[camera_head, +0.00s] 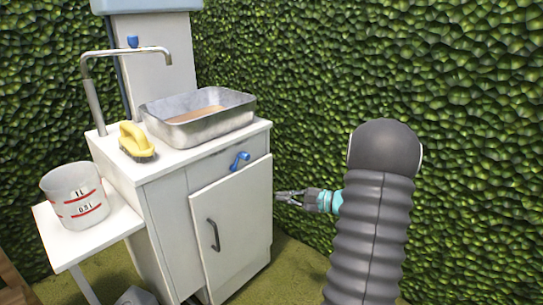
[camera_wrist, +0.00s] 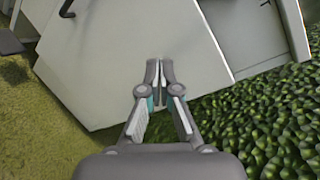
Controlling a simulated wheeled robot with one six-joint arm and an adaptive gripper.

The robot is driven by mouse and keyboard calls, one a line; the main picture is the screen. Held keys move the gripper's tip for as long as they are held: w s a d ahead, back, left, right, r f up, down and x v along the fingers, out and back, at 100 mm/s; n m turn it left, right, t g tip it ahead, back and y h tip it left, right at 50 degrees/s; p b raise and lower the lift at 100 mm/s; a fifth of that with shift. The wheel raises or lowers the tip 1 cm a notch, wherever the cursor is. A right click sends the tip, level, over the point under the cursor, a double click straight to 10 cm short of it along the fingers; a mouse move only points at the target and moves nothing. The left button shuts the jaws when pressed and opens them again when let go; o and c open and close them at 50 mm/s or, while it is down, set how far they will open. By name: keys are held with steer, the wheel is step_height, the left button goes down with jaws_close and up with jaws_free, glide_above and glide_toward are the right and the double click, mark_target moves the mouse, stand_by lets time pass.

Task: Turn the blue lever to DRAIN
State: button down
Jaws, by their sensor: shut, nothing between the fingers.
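The blue lever (camera_head: 239,160) is on the upper front panel of the white cabinet (camera_head: 158,215), to the right of a seam. It slants, with one end lower left and the other upper right. I cannot read any DRAIN marking. My gripper (camera_head: 278,196) is to the right of the cabinet front, lower than the lever and apart from it. In the wrist view my gripper (camera_wrist: 160,62) has its fingertips together with nothing between them, in front of the white cabinet door (camera_wrist: 130,60). The lever cannot be made out in the wrist view.
A metal basin (camera_head: 200,118) with brown contents and a yellow brush (camera_head: 133,138) sit on the cabinet top, beside a tall tap (camera_head: 92,100). A measuring bucket (camera_head: 75,197) stands on a side shelf (camera_head: 62,240). The cabinet door has a dark handle (camera_head: 213,235). A green hedge (camera_head: 470,120) is close behind my arm.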

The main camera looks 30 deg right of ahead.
steer(key=w+d+r+t, duration=0.2)
steer(key=d+r+t, duration=0.1)
steer(key=r, duration=0.3)
steer(key=shift+w+d+r+t+h, duration=0.15)
steer(key=shift+d+r+t+h, duration=0.2)
steer(key=shift+d, duration=0.4)
steer(key=shift+f, duration=0.1)
steer(key=w+a+r+p, duration=0.2)
steer(key=w+a, duration=0.5)
steer(key=a, duration=0.1)
steer(key=shift+w+a+r, duration=0.2)
steer(key=shift+w+r, duration=0.15)
steer(key=shift+r, duration=0.05)
